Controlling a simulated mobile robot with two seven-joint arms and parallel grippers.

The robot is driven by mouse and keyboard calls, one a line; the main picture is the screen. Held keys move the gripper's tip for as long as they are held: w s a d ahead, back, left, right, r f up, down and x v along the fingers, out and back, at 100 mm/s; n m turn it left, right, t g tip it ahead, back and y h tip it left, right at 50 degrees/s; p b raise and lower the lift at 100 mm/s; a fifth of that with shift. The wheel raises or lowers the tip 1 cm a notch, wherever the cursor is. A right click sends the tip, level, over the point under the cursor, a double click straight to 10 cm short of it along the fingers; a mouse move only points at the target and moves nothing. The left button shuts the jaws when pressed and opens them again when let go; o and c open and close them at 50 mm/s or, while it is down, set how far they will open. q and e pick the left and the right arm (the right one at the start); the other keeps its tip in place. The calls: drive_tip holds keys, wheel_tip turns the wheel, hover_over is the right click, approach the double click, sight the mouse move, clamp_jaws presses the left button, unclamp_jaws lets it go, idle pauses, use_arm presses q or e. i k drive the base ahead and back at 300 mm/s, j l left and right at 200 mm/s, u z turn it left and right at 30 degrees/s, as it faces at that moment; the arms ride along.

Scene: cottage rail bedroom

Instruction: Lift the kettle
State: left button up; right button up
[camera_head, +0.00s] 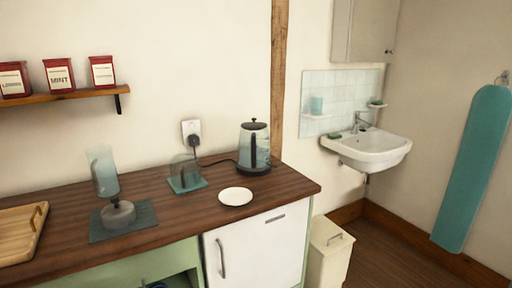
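The kettle (254,147) has a glass body, a dark lid and a dark handle on its front. It stands upright on a dark base near the right back of the dark wooden counter (175,218), close to the wall. A cord runs from the base towards a plug in the wall socket. Neither of my grippers shows in the head view.
A white plate (236,196) lies in front of the kettle. A glass vessel on a teal mat (187,186) stands left of it. Further left are a tall bluish glass (103,171), a grey round object (118,214) on a mat and a wooden tray (21,233).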

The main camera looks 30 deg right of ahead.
sight(254, 146)
drive_tip(key=u, duration=0.3)
drive_tip(key=l+u, duration=0.7)
drive_tip(key=u, duration=0.15)
drive_tip(key=k+l+u, duration=0.15)
drive_tip(key=l, duration=0.15)
drive_tip(key=l+u, duration=0.1)
drive_tip(key=l, duration=0.2)
drive_tip(key=k+l+u, duration=0.15)
drive_tip(key=k+l, duration=0.1)
drive_tip(key=l, duration=0.2)
drive_tip(key=k+l, duration=0.1)
drive_tip(key=l, duration=0.25)
drive_tip(key=k+l+u, duration=0.1)
drive_tip(key=l, duration=0.2)
